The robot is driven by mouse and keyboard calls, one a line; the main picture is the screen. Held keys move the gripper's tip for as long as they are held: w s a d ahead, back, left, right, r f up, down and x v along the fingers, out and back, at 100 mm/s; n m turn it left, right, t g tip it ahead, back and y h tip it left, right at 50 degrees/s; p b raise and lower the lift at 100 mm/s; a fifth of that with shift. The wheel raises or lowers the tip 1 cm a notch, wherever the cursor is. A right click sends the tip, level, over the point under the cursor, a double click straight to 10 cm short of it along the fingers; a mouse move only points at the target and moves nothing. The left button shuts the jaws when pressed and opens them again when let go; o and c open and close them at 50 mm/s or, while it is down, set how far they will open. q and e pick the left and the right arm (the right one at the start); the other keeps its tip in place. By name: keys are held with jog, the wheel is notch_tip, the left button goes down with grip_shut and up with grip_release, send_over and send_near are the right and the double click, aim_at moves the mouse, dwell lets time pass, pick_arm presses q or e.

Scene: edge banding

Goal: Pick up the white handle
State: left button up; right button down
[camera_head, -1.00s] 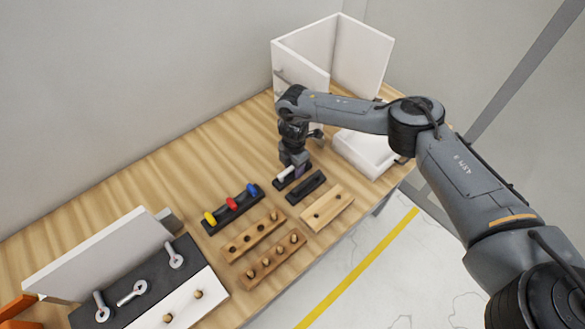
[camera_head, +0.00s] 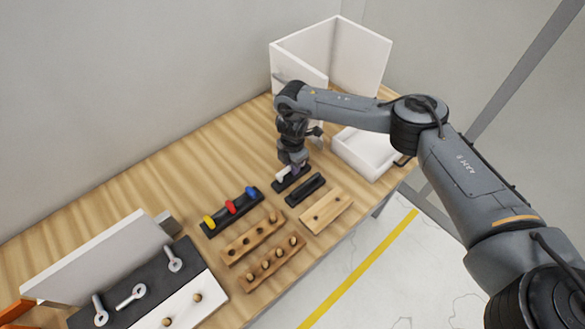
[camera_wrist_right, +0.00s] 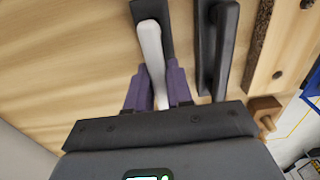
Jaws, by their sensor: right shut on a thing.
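The white handle (camera_head: 283,175) is at a black base strip (camera_head: 291,181), in the middle right of the table in the head view. In the right wrist view the white handle (camera_wrist_right: 151,50) runs up from between the two purple fingers of my right gripper (camera_wrist_right: 156,90). The gripper is shut on it. In the head view my right gripper (camera_head: 294,168) points down and hides part of the handle. I cannot tell whether the handle is clear of the base. My left gripper is not in view.
A black handle (camera_head: 305,189) lies close beside the base strip. Wooden blocks (camera_head: 326,211) and a black rack (camera_head: 231,212) with yellow, red and blue pieces stand nearby. A white tray (camera_head: 368,155) and white panels (camera_head: 360,60) are behind. The table's back left is clear.

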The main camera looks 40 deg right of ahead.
jog(key=shift+s+d+r, duration=0.1)
jog(key=shift+d+r, duration=0.05)
jog(key=shift+r, duration=0.5)
jog(key=shift+s+d+r, duration=0.1)
jog(key=shift+d+r, duration=0.05)
jog(key=shift+r, duration=0.45)
jog(key=s+d+r+p, duration=0.1)
jog(key=s+d+r, duration=0.5)
jog(key=d, duration=0.2)
jog(key=shift+s+d+r, duration=0.25)
jog(key=shift+s, duration=0.15)
